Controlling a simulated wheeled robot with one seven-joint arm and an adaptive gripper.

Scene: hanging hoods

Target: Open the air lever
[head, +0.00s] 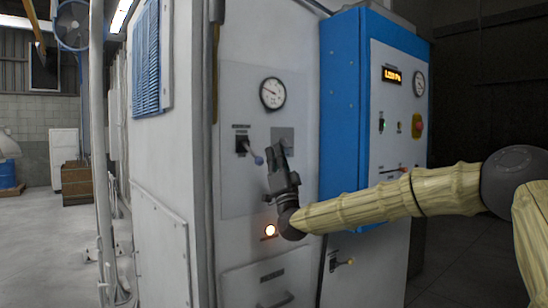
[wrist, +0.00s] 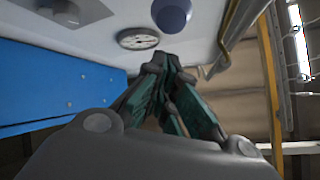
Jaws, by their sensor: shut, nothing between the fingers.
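A small lever with a blue-grey ball knob (head: 258,160) sticks out from a black mount (head: 241,142) on the white panel, below a round gauge (head: 272,93). It slants down to the right. Its label is too small to read. My gripper (head: 277,152) is shut and empty, pointing up, just right of the knob in the head view. In the wrist view the shut fingertips (wrist: 166,62) are below the large dark blue ball knob (wrist: 172,14), with a gap in the picture; contact is not visible. The gauge (wrist: 138,39) shows behind.
A blue cabinet (head: 342,100) with a display, a red knob and a small lever (head: 402,170) stands to the right. Another lever (head: 344,263) is low down. Open floor lies at left.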

